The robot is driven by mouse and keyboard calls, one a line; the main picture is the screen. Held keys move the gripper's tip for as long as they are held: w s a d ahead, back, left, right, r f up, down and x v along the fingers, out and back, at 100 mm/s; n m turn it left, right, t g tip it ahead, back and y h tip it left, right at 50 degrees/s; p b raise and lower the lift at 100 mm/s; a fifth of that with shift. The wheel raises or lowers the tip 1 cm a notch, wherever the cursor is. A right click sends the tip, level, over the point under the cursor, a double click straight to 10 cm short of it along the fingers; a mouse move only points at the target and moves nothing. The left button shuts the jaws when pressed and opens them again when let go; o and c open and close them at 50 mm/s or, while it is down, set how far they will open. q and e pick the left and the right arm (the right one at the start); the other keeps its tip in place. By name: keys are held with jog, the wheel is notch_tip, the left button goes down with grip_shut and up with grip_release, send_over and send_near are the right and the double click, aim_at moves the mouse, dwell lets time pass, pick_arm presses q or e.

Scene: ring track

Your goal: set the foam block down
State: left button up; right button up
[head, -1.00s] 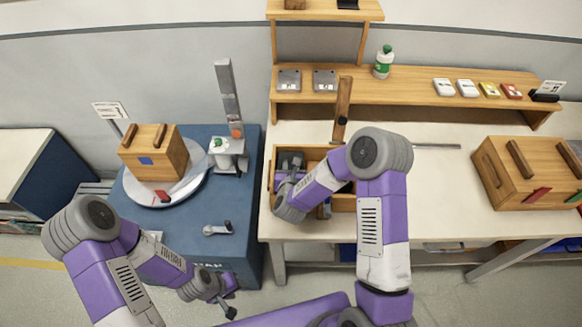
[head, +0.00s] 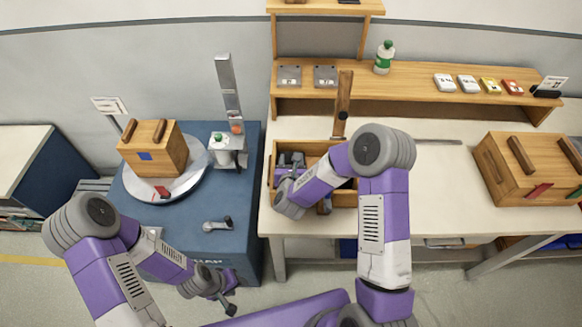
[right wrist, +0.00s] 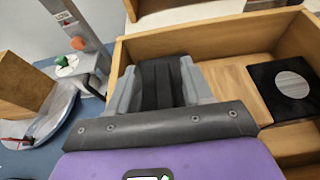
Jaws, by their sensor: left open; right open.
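A dark block, which looks like the foam block (right wrist: 160,82), sits between the two grey fingers of my right gripper (right wrist: 162,90) in the right wrist view. The fingers are open, one on each side of it; I cannot tell whether they touch it. This gripper (head: 290,165) is down in the left part of the open wooden box (head: 345,199) on the table. The block's lower part is hidden. My left gripper (head: 228,298) is open and empty, low in front of the blue cabinet.
A black square with a grey disc (right wrist: 292,84) lies in the box's right part. A wooden case (head: 155,150) stands on a round plate on the blue cabinet (head: 240,215). Another wooden case (head: 525,165) stands on the table's right. A shelf (head: 420,85) runs along the back.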

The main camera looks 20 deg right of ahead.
jog(key=shift+s+f+g+p, duration=0.3)
jog(key=shift+f, duration=0.15)
jog(key=shift+s+a+r+p, duration=0.15)
jog(key=shift+s+r+p, duration=0.15)
jog(key=shift+r+p, duration=0.25)
jog(key=v, duration=1.1)
